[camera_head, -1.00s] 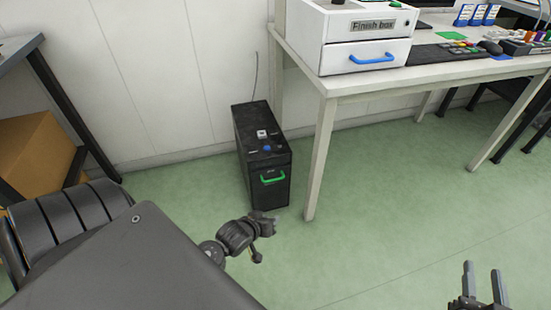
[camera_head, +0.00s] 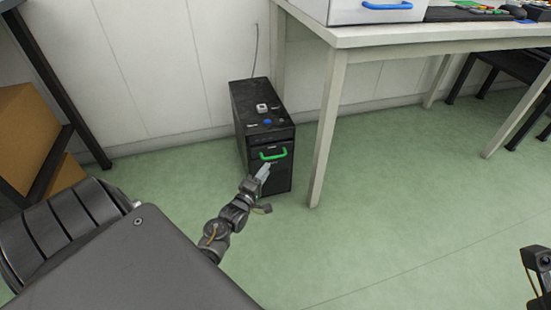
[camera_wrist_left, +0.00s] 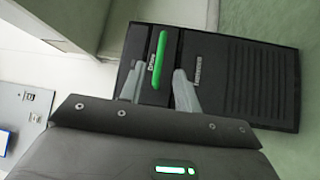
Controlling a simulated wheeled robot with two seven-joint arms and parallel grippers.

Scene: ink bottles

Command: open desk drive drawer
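The desk drive is a black tower (camera_head: 263,125) standing on the floor beside the table leg. Its drawer front (camera_head: 280,148) looks closed and carries a green handle (camera_head: 273,154). My left gripper (camera_head: 264,172) is just in front of and below the handle. In the left wrist view, the green handle (camera_wrist_left: 160,60) lies between the two spread fingers of my left gripper (camera_wrist_left: 157,82), near their tips. I cannot tell whether they touch it. Part of my right arm (camera_head: 538,265) shows at the right edge; its fingers are not clear.
A white table (camera_head: 400,38) stands to the right, its front leg (camera_head: 326,130) close to the tower. A white box with a blue handle (camera_head: 385,8) is on it. A shelf with cardboard boxes (camera_head: 28,130) is at left. Green floor (camera_head: 400,220) is clear in front.

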